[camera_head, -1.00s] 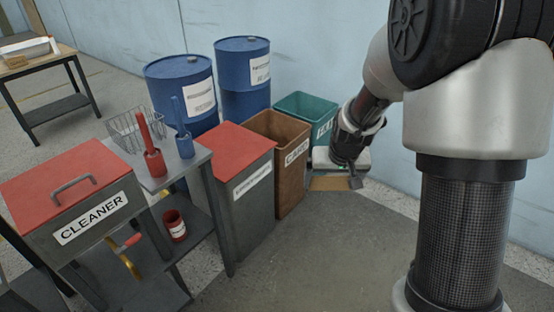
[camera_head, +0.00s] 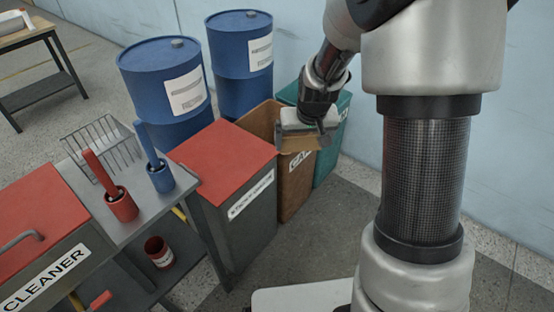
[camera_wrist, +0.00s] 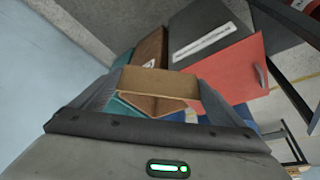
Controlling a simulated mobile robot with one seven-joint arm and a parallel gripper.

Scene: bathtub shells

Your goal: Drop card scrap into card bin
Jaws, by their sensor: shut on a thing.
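The card scrap, a flat tan piece (camera_head: 303,144), is held in my gripper (camera_head: 302,132). In the wrist view the scrap (camera_wrist: 157,82) spans between the two fingers. My gripper (camera_wrist: 150,95) is shut on it. The card bin (camera_head: 294,196) is a tall, open-topped brown bin with a white label, partly covered by the scrap and gripper. In the head view the gripper and scrap overlap the front upper part of the bin. In the wrist view the brown bin (camera_wrist: 151,48) shows behind the scrap. I cannot tell the scrap's exact height above the rim.
A teal bin (camera_head: 328,155) stands right of the card bin, and a grey bin with a red lid (camera_head: 226,160) stands left. Blue drums (camera_head: 240,65) are behind. A grey cart (camera_head: 120,225) with red and blue holders is at left. Floor in front is clear.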

